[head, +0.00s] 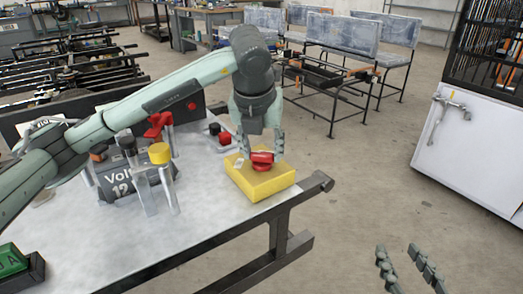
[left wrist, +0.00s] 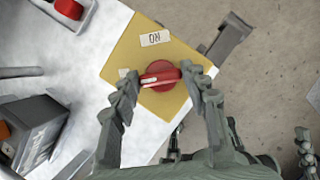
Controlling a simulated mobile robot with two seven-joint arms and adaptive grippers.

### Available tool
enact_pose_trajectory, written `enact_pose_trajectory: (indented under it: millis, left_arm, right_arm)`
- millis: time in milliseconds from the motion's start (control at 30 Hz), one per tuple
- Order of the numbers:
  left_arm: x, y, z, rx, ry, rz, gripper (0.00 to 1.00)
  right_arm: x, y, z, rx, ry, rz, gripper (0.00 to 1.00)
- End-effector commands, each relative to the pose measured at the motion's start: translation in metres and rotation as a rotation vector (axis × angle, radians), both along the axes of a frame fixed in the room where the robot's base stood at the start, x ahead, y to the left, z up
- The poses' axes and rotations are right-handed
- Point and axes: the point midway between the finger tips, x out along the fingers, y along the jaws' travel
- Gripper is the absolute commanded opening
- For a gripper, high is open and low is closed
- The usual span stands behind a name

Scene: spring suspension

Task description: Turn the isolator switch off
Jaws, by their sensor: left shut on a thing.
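The isolator switch is a yellow box (head: 253,186) with a red rotary knob (head: 262,162) on top, near the right edge of the table. My left gripper (head: 262,152) reaches down from above, with its fingers on either side of the knob. In the left wrist view the red knob (left wrist: 160,74) lies between the two fingers of the left gripper (left wrist: 158,85), which are shut on it. A small label (left wrist: 155,38) sits on the yellow face (left wrist: 140,45). My right gripper (head: 410,262) is open and empty over the floor at lower right.
The grey table (head: 205,210) also carries a battery marked "Volt 12" (head: 125,180), a yellow-capped post (head: 159,153), red clamps (head: 157,124) and a small red-button block (head: 219,133). A green block (head: 12,261) lies at lower left. A white cabinet (head: 470,145) stands at right, with bare floor between.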

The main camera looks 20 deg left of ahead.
Motion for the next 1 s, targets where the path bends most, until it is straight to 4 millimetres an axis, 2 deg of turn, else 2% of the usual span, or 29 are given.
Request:
enact_pose_trajectory:
  millis: [367, 400, 533, 867, 1000]
  left_arm:
    - [0.000, 0.000, 0.000, 0.000, 0.002, 0.005, 0.16]
    - [0.000, 0.000, 0.000, 0.000, 0.002, 0.005, 0.48]
    - [0.000, 0.000, 0.000, 0.000, 0.002, 0.004, 0.64]
    - [-0.001, 0.000, 0.001, 0.000, 0.000, 0.003, 0.66]
    - [-0.005, -0.001, 0.014, 0.000, -0.002, 0.002, 0.66]
  right_arm:
    - [0.000, 0.001, 0.001, 0.002, -0.004, 0.001, 0.40]
    - [0.000, 0.001, 0.001, 0.002, -0.004, 0.001, 0.40]
    - [0.000, 0.000, 0.001, 0.002, -0.004, 0.001, 0.40]
    - [0.000, 0.001, 0.001, 0.001, -0.004, 0.001, 0.40]
    - [0.000, 0.001, 0.001, 0.001, -0.004, 0.001, 0.40]
